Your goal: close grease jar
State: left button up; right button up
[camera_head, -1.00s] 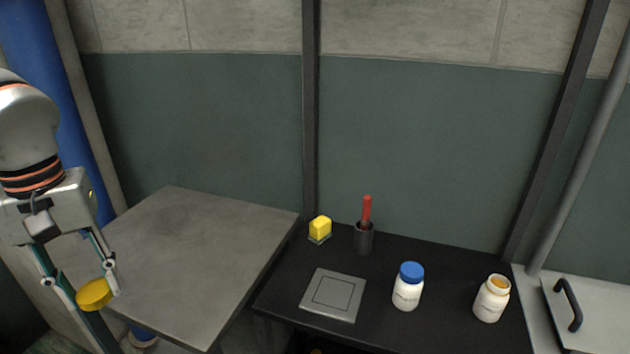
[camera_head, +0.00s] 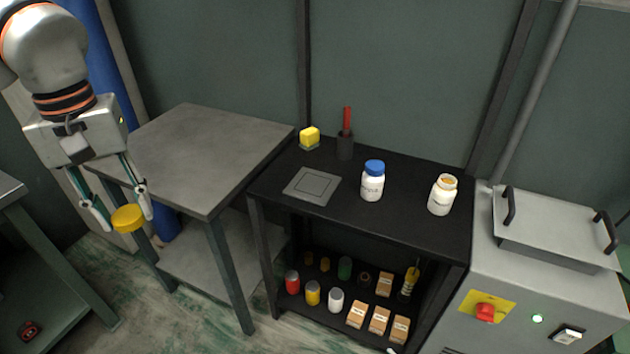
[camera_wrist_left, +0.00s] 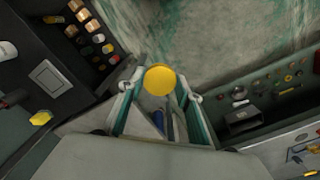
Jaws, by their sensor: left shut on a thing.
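My left gripper (camera_head: 124,214) is shut on a round yellow lid (camera_head: 128,219), held in the air in front of the grey table at the left. The yellow lid also shows between the fingertips in the left wrist view (camera_wrist_left: 160,80). An open white jar (camera_head: 442,195) with yellow-orange contents at its mouth stands upright at the right end of the black table. A white jar with a blue lid (camera_head: 373,181) stands to its left. The held lid is far from both jars. My right gripper is not in view.
The black table (camera_head: 414,223) also bears a grey square plate (camera_head: 312,187), a yellow sponge (camera_head: 309,138) and a red-handled tool in a dark cup (camera_head: 345,146). Cans and boxes fill its lower shelf. The grey table (camera_head: 206,152) is bare. A grey machine (camera_head: 555,245) stands at the right.

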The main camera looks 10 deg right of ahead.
pick_arm(q)
jog(key=shift+s+d, duration=0.1)
jog(key=shift+s, duration=0.15)
jog(key=shift+w+f, duration=0.1)
